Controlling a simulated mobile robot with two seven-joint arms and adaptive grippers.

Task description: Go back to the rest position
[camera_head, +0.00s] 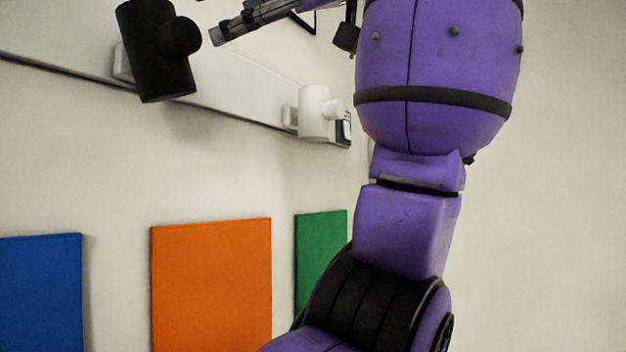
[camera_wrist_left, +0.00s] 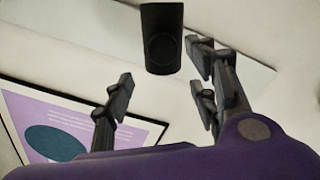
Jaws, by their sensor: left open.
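The purple arm rises through the middle of that view. In the left wrist view my left gripper (camera_wrist_left: 163,80) has its fingers spread wide, with nothing held between them. Beyond the fingers is a black cylindrical fixture (camera_wrist_left: 161,40), apart from them. In the head view this black fixture (camera_head: 152,60) with a round side knob is just left of the fingers. My right gripper is not in view.
A white fixture of similar shape (camera_head: 313,112) is on the pale wall strip (camera_head: 225,95). Blue (camera_head: 40,295), orange (camera_head: 212,285) and green (camera_head: 320,250) panels are below. A framed purple and teal picture (camera_wrist_left: 85,118) is in the wrist view. The wall right of the arm is bare.

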